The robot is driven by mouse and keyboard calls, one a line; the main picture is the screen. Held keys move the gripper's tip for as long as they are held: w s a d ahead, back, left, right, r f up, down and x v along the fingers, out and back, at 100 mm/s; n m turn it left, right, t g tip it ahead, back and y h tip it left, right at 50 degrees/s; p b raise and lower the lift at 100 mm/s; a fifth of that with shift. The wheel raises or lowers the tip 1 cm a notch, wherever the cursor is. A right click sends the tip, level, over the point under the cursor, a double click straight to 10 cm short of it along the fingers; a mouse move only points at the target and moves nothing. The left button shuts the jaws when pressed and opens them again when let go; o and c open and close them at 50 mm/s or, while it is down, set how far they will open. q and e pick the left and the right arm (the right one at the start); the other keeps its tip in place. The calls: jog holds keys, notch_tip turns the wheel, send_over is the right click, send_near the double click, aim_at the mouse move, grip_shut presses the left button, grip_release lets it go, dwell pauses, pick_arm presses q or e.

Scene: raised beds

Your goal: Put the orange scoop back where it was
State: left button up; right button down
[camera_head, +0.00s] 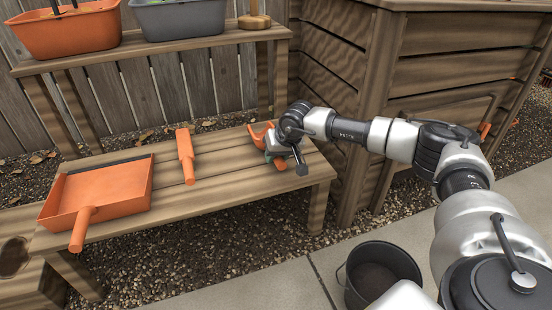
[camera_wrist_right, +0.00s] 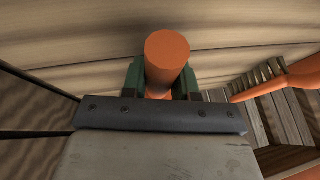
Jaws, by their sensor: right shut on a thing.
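The orange scoop (camera_head: 260,132) is at the right end of the low slatted wooden bench (camera_head: 225,192). My right gripper (camera_head: 277,155) is shut on its handle, and the bowl end shows on the far left side of the gripper. Whether the scoop touches the bench or hangs just above it I cannot tell. In the right wrist view, the round end of the scoop's orange handle (camera_wrist_right: 167,55) stands between the green fingers of my right gripper (camera_wrist_right: 163,82). My left gripper is not in view.
On the bench lie an orange dustpan (camera_head: 115,187) and an orange hand tool (camera_head: 186,150). A shelf (camera_head: 160,48) behind holds an orange tub (camera_head: 65,35) and a grey tub (camera_head: 180,20). A wooden raised bed (camera_head: 345,100) stands right; a dark bucket (camera_head: 375,250) is on the ground.

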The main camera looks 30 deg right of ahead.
jog(key=c, duration=0.9)
grip_release()
jog(key=shift+o, duration=0.2)
